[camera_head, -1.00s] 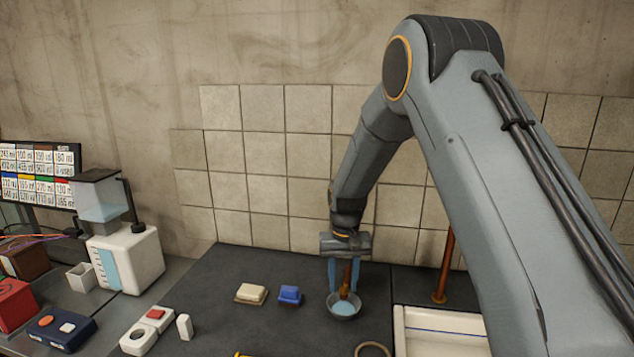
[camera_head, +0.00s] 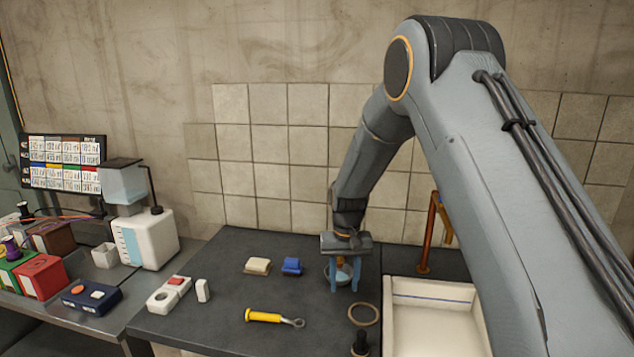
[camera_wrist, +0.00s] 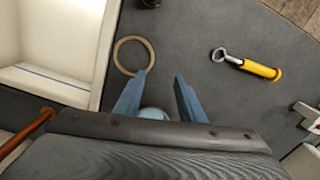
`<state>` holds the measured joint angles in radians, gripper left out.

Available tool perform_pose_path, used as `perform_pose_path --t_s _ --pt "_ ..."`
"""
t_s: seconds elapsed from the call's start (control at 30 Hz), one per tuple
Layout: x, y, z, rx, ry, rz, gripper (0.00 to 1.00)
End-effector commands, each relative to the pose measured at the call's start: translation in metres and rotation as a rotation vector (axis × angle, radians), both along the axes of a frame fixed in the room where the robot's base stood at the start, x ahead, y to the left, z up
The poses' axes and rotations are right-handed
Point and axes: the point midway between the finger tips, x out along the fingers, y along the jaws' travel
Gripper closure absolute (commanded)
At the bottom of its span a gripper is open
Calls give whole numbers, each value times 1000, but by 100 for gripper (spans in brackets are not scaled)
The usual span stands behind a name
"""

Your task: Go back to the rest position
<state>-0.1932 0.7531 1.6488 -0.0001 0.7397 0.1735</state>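My gripper (camera_head: 344,286) hangs low over the dark counter at the end of my bent arm. Its two blue fingers are apart, with nothing seen clasped between them in the wrist view (camera_wrist: 158,90). I cannot tell whether the fingers touch the bowl.
A white tray (camera_head: 388,322) lies right of the gripper, with an orange-brown post (camera_head: 427,240) behind it. A ring (camera_head: 364,314), a yellow-handled tool (camera_head: 265,317), a blue block (camera_head: 292,266) and a cream block (camera_head: 257,266) lie around. A white jug-like device (camera_head: 150,238) stands left.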

Motion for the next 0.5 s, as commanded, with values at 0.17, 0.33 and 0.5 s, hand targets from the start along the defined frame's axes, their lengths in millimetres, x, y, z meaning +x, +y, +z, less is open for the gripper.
perform_pose_path --t_s 0.17,0.33,0.5 --pt "-9 -3 4 1 -6 5 63" --pt "-21 -8 10 3 -14 11 63" --pt "-39 -23 16 4 -25 7 63"
